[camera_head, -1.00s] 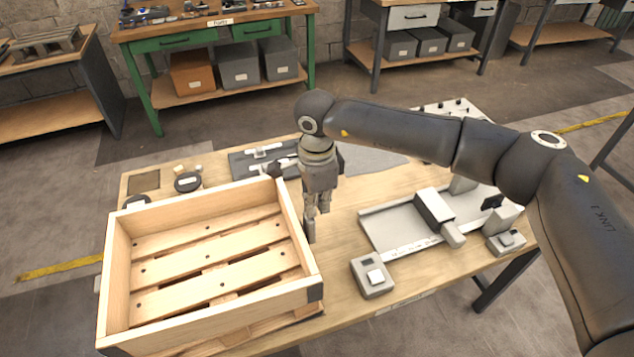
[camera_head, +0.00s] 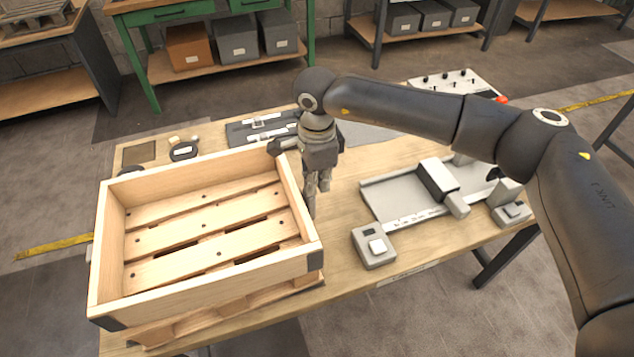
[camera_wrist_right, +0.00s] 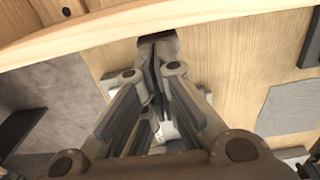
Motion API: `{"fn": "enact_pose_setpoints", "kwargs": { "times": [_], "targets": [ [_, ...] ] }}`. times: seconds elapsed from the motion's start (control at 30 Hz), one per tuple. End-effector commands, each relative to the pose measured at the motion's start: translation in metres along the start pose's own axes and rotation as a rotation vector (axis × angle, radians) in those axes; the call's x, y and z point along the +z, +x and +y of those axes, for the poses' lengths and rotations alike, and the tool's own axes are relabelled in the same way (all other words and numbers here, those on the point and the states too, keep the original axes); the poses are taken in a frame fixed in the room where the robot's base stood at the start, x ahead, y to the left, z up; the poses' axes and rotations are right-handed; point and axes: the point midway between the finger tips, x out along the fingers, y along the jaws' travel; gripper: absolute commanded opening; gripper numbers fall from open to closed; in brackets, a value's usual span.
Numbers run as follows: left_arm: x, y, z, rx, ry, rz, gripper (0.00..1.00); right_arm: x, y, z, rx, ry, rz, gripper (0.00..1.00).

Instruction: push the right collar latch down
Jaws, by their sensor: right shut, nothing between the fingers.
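The wooden collar (camera_head: 207,288) sits on a pallet at the left of the bench. My right gripper (camera_head: 311,207) points down just outside the collar's right wall, with its fingers together and nothing visible between them. In the right wrist view, its fingers (camera_wrist_right: 158,65) meet close to the collar's wooden edge (camera_wrist_right: 205,32). A dark part (camera_wrist_right: 165,42) shows at the fingertips there; I cannot tell whether it is the latch or fingertip. The right collar latch is not clearly visible in the head view. My left gripper is not in view.
A grey fixture (camera_head: 395,200) and a small box with a white button (camera_head: 374,247) stand on the bench to the right. Dark tape rolls (camera_head: 184,151) lie behind the collar. Bare wood (camera_head: 345,205) lies between gripper and fixture.

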Motion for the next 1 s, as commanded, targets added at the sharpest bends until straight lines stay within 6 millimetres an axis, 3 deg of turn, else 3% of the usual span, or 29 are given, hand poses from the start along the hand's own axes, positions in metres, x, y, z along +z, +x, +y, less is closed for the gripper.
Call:
{"fn": "enact_pose_setpoints", "kwargs": {
  "times": [0.33, 0.47, 0.67, 0.8, 1.0],
  "targets": [
    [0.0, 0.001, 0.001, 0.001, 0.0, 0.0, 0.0, 0.0, 0.005, 0.002, 0.006, 0.0, 0.002, 0.0],
    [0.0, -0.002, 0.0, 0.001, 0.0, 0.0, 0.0, 0.0, -0.002, 0.001, 0.005, 0.0, 0.002, 0.0],
    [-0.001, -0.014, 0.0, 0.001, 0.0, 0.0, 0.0, 0.004, -0.042, 0.0, -0.003, 0.003, 0.001, 0.0],
    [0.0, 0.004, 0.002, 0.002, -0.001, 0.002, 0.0, 0.003, -0.069, -0.001, -0.007, 0.004, 0.002, 0.0],
    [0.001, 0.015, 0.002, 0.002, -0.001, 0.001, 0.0, 0.004, -0.111, -0.001, -0.006, 0.004, 0.001, 0.0]
  ]
}}
